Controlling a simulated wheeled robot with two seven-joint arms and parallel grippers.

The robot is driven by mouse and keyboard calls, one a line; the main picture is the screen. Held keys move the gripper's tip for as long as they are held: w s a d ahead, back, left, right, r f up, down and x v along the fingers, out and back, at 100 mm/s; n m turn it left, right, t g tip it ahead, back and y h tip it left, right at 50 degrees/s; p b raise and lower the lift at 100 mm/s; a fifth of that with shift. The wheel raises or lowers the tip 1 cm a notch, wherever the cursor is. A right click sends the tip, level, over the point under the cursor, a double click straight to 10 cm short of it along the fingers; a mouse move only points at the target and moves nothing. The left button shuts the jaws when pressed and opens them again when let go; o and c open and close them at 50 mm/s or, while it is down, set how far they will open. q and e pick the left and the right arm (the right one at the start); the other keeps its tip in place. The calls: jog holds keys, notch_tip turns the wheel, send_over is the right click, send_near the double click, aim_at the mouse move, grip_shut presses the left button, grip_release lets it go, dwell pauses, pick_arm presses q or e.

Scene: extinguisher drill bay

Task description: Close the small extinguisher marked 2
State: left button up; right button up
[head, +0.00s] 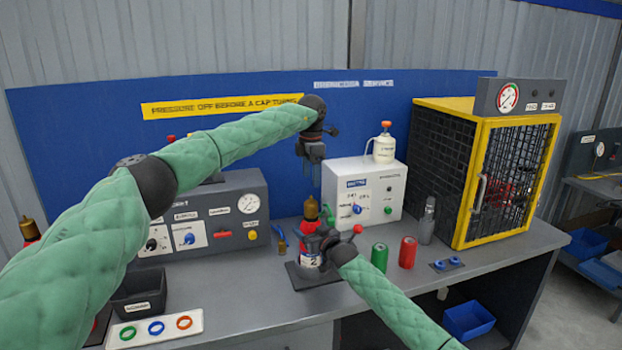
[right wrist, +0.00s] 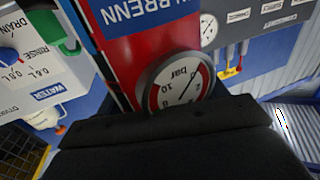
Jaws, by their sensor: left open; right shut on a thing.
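The small red extinguisher marked 2 (head: 311,259) stands upright on a dark base plate (head: 300,281) on the bench. A brass-coloured piece (head: 311,209) sits at its top; I cannot tell how firmly it is seated. My right gripper (head: 318,243) is shut on the extinguisher from the right, hiding part of its body. In the right wrist view the extinguisher's red body (right wrist: 122,75) fills the middle, with a bar gauge (right wrist: 178,83) close to my dark gripper. My left gripper (head: 313,176) is open and empty, pointing down above the brass piece, apart from it.
A white rinse box (head: 388,188) and a grey test panel (head: 203,239) stand behind. Green (head: 379,257) and red (head: 408,252) cylinders stand to the right, before a yellow-framed cage (head: 464,235). A ring tray (head: 192,325) and a dark bin (head: 137,292) lie front left.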

jog(key=o, duration=1.9)
jog(key=shift+o, duration=0.2)
pick_arm(q)
jog(key=shift+f, duration=0.2)
pick_arm(e)
jog(key=shift+s+d+f, duration=0.15)
jog(key=shift+s, duration=0.05)
pick_arm(q)
notch_tip(320, 180, down, 2)
jog(key=b, duration=0.2)
jog(key=shift+f+b, duration=0.1)
jog(key=shift+b, duration=0.2)
jog(key=shift+f, duration=0.2)
pick_arm(e)
jog(key=v, duration=0.7)
jog(key=shift+s+d, duration=0.1)
